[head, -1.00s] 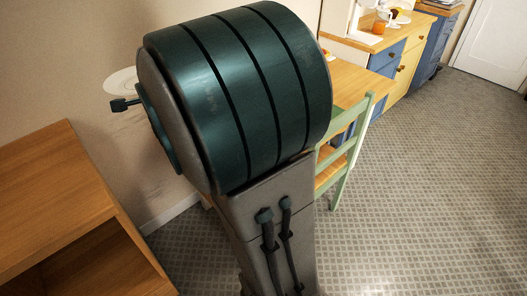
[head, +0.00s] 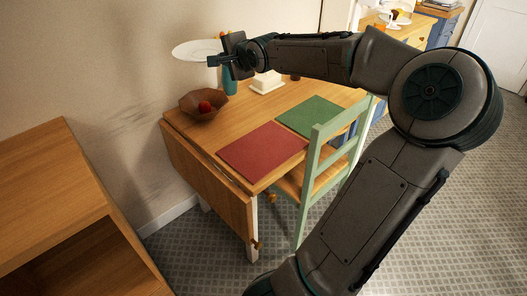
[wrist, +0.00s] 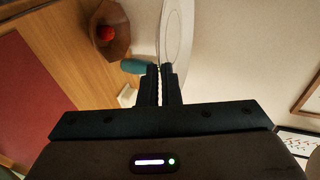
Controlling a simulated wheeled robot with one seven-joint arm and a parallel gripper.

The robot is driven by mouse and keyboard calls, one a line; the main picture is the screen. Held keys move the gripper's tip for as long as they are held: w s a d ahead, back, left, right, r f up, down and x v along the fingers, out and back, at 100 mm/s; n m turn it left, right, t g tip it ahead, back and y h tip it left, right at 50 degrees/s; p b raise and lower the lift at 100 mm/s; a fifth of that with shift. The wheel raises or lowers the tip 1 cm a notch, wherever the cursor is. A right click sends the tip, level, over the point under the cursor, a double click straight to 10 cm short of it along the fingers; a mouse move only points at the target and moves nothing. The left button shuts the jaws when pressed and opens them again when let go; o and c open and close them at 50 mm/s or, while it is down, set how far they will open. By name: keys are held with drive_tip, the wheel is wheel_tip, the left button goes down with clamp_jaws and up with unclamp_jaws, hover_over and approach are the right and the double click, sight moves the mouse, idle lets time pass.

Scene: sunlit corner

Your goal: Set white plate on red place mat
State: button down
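The white plate (head: 192,49) is in the air at the upper left of the head view, above the far left end of the table. My gripper (head: 213,61) is shut on the plate's rim. In the wrist view the plate (wrist: 175,35) stands edge-on beyond the closely spaced fingertips (wrist: 160,72). The red place mat (head: 262,151) lies flat and bare on the table's near side, well below and to the right of the plate. It also shows at the left of the wrist view (wrist: 25,110).
On the wooden table (head: 190,136) are a brown bowl (head: 195,113) with red fruit, a teal vase (head: 230,84), a white dish (head: 266,83) and a green mat (head: 310,117). A green chair (head: 308,165) stands at the front edge. A wooden cabinet (head: 50,190) is left.

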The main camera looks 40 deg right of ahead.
drive_tip(key=s+d+f+b, duration=0.1)
drive_tip(key=s+d+f, duration=0.1)
drive_tip(key=d+f, duration=0.8)
drive_tip(key=s+d+f+b, duration=0.2)
drive_tip(key=d+f, duration=0.6)
drive_tip(key=f, duration=0.5)
drive_tip(key=b, duration=0.2)
hover_over(283, 163)
wheel_tip(283, 163, down, 7)
drive_tip(key=shift+r, duration=0.15)
wheel_tip(283, 163, down, 4)
drive_tip(key=shift+a+f+b, duration=0.1)
drive_tip(key=shift+b, duration=1)
drive_tip(key=c, duration=1.9)
unclamp_jaws()
drive_tip(key=shift+s, duration=0.1)
drive_tip(key=shift+p+v, duration=4.5)
drive_tip(key=shift+v, duration=1.45)
